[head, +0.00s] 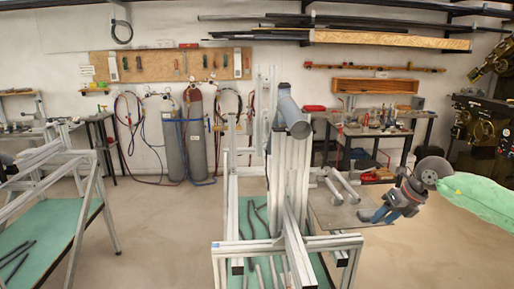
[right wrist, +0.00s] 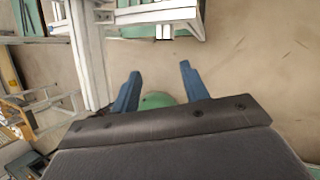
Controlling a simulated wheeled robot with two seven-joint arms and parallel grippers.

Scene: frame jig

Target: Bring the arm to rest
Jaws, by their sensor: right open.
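My right gripper (head: 377,214) is at the right of the head view, its arm coming in from the right edge. Its blue fingers point left and are apart. The right wrist view shows the two fingers (right wrist: 159,88) spread with nothing held between them. My left gripper is not in view.
An aluminium profile frame (head: 290,180) with upright posts stands in the middle, left of the gripper. Another frame with a green shelf (head: 72,225) stands at the left. A low board with profiles (head: 330,213) lies near the gripper. Bare floor (head: 440,255) shows at the lower right.

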